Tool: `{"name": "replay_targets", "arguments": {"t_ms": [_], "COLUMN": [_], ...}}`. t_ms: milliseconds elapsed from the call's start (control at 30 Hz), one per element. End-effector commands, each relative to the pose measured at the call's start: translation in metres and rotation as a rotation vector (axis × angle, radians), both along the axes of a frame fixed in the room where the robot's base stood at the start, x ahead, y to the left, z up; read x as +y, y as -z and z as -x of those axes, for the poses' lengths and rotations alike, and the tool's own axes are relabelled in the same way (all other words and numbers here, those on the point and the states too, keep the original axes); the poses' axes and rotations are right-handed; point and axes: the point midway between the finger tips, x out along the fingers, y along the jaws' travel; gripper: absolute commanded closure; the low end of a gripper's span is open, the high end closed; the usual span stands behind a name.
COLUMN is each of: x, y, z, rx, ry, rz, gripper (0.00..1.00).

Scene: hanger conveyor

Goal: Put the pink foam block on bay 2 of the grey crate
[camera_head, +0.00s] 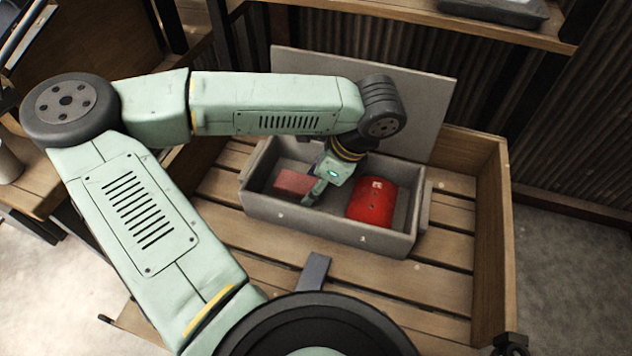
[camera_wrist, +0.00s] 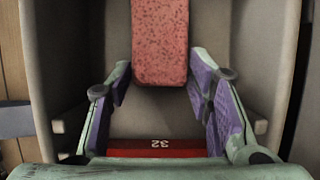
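The pink foam block (camera_head: 296,183) is in the left part of the grey crate (camera_head: 330,224), close to the crate's far wall. In the wrist view, the block (camera_wrist: 160,42) runs out of the top edge, with its near end between my fingertips. My gripper (camera_head: 315,190) reaches down into the crate at the block's right end. The crate's bay markings are too small to read.
A red rounded object (camera_head: 372,203) lies in the crate's right part, right of my gripper; its red edge marked 32 shows in the wrist view (camera_wrist: 160,148). A grey panel (camera_head: 425,100) stands behind the crate. The slatted wooden pallet (camera_head: 440,285) has free room around the crate.

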Motion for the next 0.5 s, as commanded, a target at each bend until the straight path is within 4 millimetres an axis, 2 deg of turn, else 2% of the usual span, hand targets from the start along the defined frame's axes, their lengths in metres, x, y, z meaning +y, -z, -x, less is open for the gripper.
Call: {"name": "replay_targets", "arguments": {"t_ms": [167, 500], "x": [0.0000, -0.0001], "y": [-0.0004, -0.0025], "z": [-0.0001, -0.0001], "rx": [0.000, 0.000], "ry": [0.000, 0.000], "rz": [0.000, 0.000], "gripper": [0.39, 0.39]}}
